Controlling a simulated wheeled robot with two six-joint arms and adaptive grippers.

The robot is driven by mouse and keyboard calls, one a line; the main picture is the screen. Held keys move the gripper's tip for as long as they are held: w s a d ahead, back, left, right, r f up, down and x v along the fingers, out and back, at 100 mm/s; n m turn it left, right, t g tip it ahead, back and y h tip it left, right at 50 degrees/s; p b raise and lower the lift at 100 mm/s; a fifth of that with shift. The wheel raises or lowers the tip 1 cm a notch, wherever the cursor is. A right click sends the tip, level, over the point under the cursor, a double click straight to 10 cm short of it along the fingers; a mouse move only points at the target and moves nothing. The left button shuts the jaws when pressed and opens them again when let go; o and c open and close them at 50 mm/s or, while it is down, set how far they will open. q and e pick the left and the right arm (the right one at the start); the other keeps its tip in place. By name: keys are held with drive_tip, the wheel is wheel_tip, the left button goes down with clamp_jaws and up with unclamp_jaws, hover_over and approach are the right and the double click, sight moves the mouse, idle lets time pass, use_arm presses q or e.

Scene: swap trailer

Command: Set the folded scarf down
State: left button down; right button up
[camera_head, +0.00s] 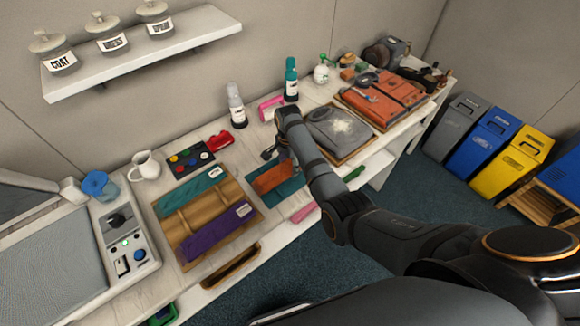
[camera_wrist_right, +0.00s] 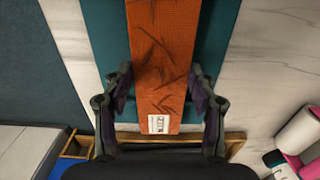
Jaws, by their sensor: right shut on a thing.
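The folded scarf (camera_head: 273,178) is orange with dark leaf marks. In the right wrist view the scarf (camera_wrist_right: 160,60) runs lengthwise between my fingers, with a white label at its near end. My right gripper (camera_head: 278,153) is at the scarf, over a teal mat (camera_head: 290,187). In the right wrist view my right gripper (camera_wrist_right: 162,88) has a finger on each side of the scarf and is shut on it. The mat (camera_wrist_right: 212,50) shows beneath and on both sides. I cannot tell whether the scarf touches the mat. My left gripper is out of view.
A tan board (camera_head: 246,216) with teal and purple folded cloths lies left of the mat. A grey garment (camera_head: 335,128) lies to the right, with orange garments (camera_head: 378,103) beyond. Bottles (camera_head: 291,80) stand behind. The counter's front edge is close to the mat.

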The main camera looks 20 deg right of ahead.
sight(288, 168)
drive_tip(key=shift+s+a+r, duration=0.1)
drive_tip(key=shift+s+r, duration=0.05)
drive_tip(key=shift+a, duration=0.2)
drive_tip(key=o, duration=1)
drive_tip(key=shift+f, duration=0.2)
drive_tip(key=shift+c, duration=0.2)
drive_tip(key=shift+o, duration=1.5)
drive_tip(key=shift+r, duration=0.4)
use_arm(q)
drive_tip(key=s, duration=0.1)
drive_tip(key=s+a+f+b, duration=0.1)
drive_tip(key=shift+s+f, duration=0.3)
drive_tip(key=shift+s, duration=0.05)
use_arm(e)
wheel_tip(288, 168, up, 12)
drive_tip(key=shift+f, duration=0.15)
drive_tip(key=shift+d, duration=0.1)
